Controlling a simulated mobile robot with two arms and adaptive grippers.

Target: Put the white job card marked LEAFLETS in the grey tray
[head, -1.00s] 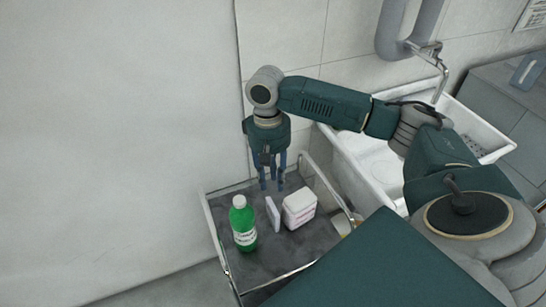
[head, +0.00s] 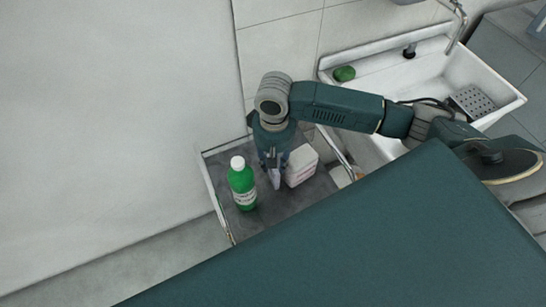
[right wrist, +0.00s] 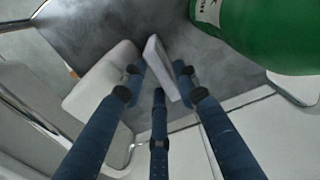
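A thin white card-like piece (head: 277,182) stands upright between the green bottle and the white box on a grey-topped trolley (head: 245,222). Any writing on it is unreadable, so I cannot tell if it says LEAFLETS. My right gripper (head: 271,172) points down over it and partly hides it. In the right wrist view the white piece (right wrist: 157,58) stands between the spread fingers of the right gripper (right wrist: 160,76), which look open around it. I see no separate grey tray; I cannot tell if the trolley top is that tray. My left gripper is not in view.
A green bottle with a white cap (head: 242,185) stands close on the left. A white box (head: 301,166) is close on the right. Metal rails (head: 214,192) edge the trolley. A white sink (head: 435,65) with a green object (head: 344,73) lies behind, right.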

